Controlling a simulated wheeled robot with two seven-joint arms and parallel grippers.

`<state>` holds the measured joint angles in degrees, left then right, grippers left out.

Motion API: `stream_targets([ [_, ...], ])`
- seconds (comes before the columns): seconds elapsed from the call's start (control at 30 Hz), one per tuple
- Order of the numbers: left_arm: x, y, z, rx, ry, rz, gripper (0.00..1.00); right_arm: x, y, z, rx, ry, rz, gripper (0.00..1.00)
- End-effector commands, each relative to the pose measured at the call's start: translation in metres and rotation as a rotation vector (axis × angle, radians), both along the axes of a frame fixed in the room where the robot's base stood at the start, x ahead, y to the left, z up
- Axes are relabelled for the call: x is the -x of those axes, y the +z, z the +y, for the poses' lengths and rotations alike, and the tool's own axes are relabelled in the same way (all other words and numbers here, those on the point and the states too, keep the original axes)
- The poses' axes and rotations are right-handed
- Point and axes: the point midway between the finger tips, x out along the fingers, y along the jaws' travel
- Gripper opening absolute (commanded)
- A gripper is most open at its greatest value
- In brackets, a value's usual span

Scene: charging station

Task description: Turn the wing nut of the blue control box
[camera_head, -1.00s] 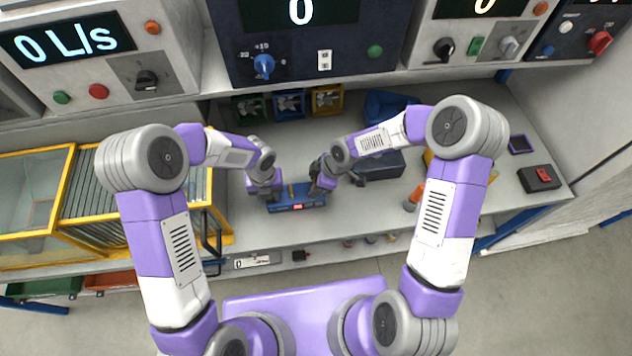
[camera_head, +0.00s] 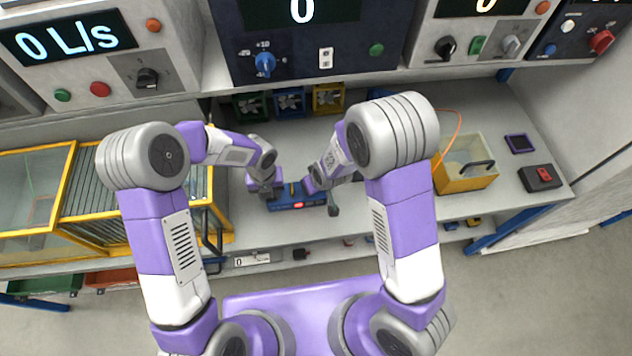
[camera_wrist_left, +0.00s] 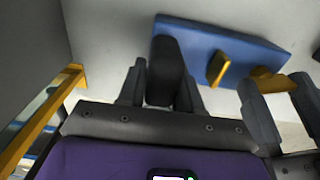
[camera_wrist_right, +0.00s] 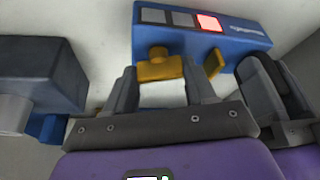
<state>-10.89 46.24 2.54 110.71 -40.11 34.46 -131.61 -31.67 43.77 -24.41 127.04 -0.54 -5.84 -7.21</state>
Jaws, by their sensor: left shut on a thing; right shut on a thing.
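The blue control box (camera_head: 300,204) lies on the bench between my grippers, with a lit red button on its front. In the right wrist view, the box (camera_wrist_right: 240,38) shows the red light (camera_wrist_right: 208,22) and a yellow wing nut (camera_wrist_right: 160,66) at its end. My right gripper (camera_wrist_right: 163,88) is shut on this wing nut; it also shows in the head view (camera_head: 315,182). A second yellow tab (camera_wrist_left: 218,68) sticks out from the box. My left gripper (camera_wrist_left: 163,92) is shut on a dark grey handle (camera_wrist_left: 168,60) at the other end; it also shows in the head view (camera_head: 264,188).
A yellow-edged bin (camera_head: 463,182) stands to the right on the bench. A yellow-framed glass case (camera_head: 100,205) is at the left. Small fan boxes (camera_head: 290,103) stand at the back. A blue-grey block (camera_wrist_right: 42,72) lies beside my right gripper.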

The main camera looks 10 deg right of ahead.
Motion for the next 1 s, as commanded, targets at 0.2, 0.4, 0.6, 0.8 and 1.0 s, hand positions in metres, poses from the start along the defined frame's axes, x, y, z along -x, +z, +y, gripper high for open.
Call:
stream_targets([
  [0.2, 0.0003, 0.0002, -0.0005, 0.0, -0.001, 0.0, 0.0, 0.0003, -0.0001, 0.0014, 0.002, -0.152, -0.001, 0.24],
  [0.4, 0.0003, 0.0002, -0.0005, 0.0, -0.002, 0.0, 0.0, 0.0003, -0.0003, 0.0016, 0.002, -0.247, 0.0, 0.24],
  [0.6, 0.0003, 0.0002, -0.0005, 0.0, -0.002, 0.0, 0.0, 0.0004, -0.0004, 0.0016, 0.001, -0.296, 0.001, 0.24],
  [0.8, 0.0003, 0.0002, -0.0005, 0.0, -0.001, 0.0, 0.0, 0.0003, -0.0004, 0.0014, 0.001, -0.31, 0.001, 0.24],
  [1.0, 0.0003, 0.0002, -0.0004, 0.0, -0.001, 0.0, 0.0, 0.0004, -0.0004, 0.0013, 0.0, -0.308, 0.001, 0.24],
])
